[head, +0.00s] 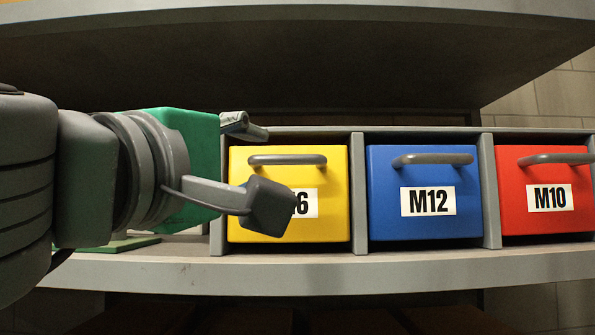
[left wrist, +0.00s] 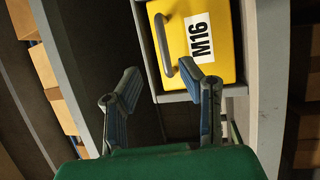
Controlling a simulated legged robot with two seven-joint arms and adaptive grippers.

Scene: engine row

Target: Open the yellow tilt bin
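The yellow tilt bin (head: 335,195) is the leftmost of the bins in the rack and looks closed. It has a grey bar handle (head: 287,160) across its upper front and a white label, partly covered by a finger in the head view. In the left wrist view the yellow bin (left wrist: 228,68) reads M16, and its handle (left wrist: 163,45) lies beyond the fingertips. My left gripper (head: 257,165) is open and empty, in front of the bin's left side; in the left wrist view its fingers (left wrist: 160,77) are spread apart. Whether a fingertip touches the bin is unclear. My right gripper is not in view.
A blue bin (head: 420,222) marked M12 and a red bin (head: 550,222) marked M10 sit to the right, between grey dividers. A shelf board (head: 300,275) runs below the bins, and a deep grey board (head: 300,50) overhangs above. A flat green piece (head: 122,243) lies at left.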

